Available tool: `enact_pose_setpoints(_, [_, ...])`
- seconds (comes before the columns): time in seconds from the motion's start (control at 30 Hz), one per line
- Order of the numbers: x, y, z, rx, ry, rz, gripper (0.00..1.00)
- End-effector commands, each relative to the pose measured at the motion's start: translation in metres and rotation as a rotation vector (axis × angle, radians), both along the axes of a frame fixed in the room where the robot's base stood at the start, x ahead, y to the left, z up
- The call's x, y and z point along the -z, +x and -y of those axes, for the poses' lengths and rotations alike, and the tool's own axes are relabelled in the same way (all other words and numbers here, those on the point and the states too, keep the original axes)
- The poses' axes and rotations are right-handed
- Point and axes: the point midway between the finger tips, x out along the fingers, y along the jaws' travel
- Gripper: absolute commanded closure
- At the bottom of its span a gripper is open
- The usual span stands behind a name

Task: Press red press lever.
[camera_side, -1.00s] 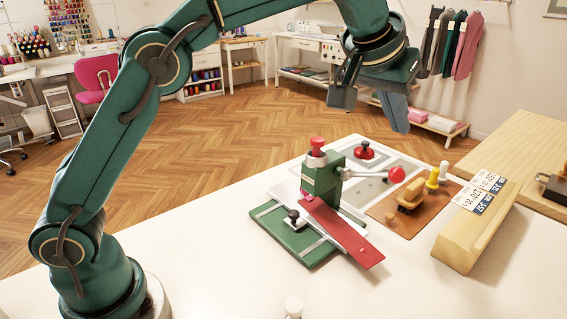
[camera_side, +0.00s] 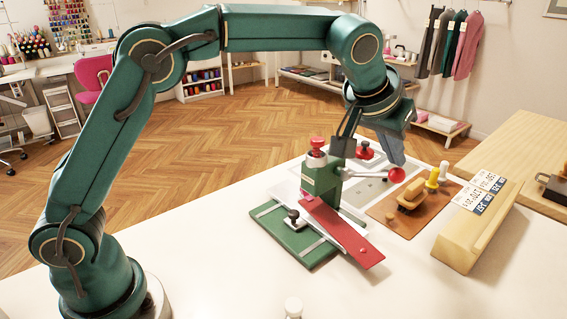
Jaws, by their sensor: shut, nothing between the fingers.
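The green press (camera_side: 321,178) stands on the white table. A metal lever with a red ball (camera_side: 397,175) sticks out to its right, roughly level. A red knob (camera_side: 317,143) tops the press, and a red strap (camera_side: 341,232) lies across its base. My gripper (camera_side: 343,148) is shut and empty. It points down behind the press, between the top knob and the lever's ball in the picture. The fingertips are partly hidden by the press.
A red-based knob tool (camera_side: 364,150) sits behind the press. To the right are a brown leather mat (camera_side: 385,215) with a wooden tool, yellow and white handled tools (camera_side: 433,179), and a wooden block (camera_side: 475,225) with number cards.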

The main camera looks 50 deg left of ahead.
Motion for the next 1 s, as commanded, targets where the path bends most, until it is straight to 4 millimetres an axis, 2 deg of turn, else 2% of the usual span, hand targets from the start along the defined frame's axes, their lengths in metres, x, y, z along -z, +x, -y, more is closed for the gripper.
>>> enact_pose_setpoints(0.17, [0.006,0.0,0.005,0.002,0.002,-0.002,1.0])
enact_pose_setpoints(0.4, [0.045,0.0,0.029,0.003,0.003,-0.005,1.0])
enact_pose_setpoints(0.5, [0.054,0.0,0.033,0.002,0.001,-0.003,1.0])
enact_pose_setpoints(1.0, [0.055,0.0,0.034,-0.002,0.003,-0.01,1.0])
